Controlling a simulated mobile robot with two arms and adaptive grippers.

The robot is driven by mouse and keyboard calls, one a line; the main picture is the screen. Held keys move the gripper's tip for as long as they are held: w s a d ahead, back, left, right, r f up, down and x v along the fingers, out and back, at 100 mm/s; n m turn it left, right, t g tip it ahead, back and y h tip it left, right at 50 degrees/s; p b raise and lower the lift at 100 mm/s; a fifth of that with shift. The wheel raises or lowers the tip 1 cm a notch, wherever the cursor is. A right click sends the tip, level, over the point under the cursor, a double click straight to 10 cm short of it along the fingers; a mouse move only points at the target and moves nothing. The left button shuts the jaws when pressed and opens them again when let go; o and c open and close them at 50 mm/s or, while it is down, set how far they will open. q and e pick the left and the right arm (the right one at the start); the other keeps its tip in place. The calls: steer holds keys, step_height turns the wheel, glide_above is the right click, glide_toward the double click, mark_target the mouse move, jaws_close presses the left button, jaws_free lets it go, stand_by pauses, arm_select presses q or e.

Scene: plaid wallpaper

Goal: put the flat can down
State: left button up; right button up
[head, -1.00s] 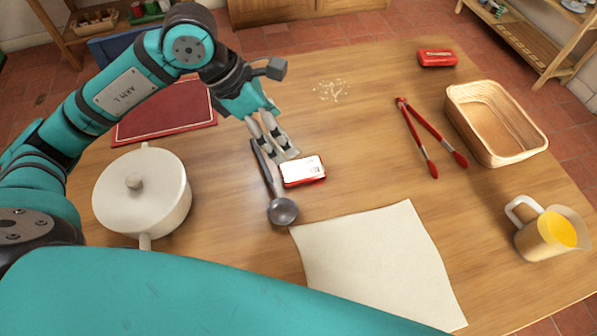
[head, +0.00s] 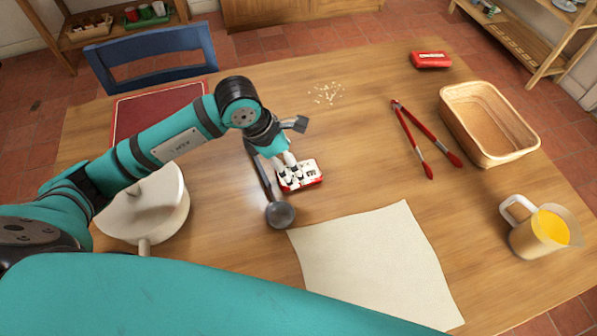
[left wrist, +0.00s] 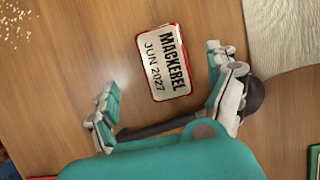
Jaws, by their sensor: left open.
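The flat can (head: 313,179), red with a white label, lies on the wooden table left of centre. In the left wrist view the can (left wrist: 163,62) reads "MACKEREL JUN 2027". My left gripper (head: 289,172) is over the can's left part in the head view and hides some of it. In the left wrist view the left gripper (left wrist: 163,80) is open, its fingers apart on either side of the can with gaps between. I cannot tell the exact height of the fingertips. My right gripper is not in view.
A ladle (head: 280,215) lies just left of the can. A white pot (head: 165,210) stands left, a cream cloth (head: 375,260) lies in front. Red tongs (head: 425,140), a basket (head: 490,125), a juice jug (head: 540,235) and another red can (head: 431,60) are to the right.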

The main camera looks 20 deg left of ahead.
arm_select(q)
steer(key=x, duration=0.4)
steer(key=shift+s+d+r+p, duration=0.1)
steer(key=shift+s+d+p, duration=0.1)
steer(key=shift+d+p, duration=0.1)
steer(key=shift+w+f, duration=0.15)
steer(key=shift+f, duration=0.25)
steer(key=shift+f+b, duration=0.25)
steer(key=shift+b, duration=0.1)
steer(key=shift+c, duration=0.3)
steer(key=c, duration=1.4)
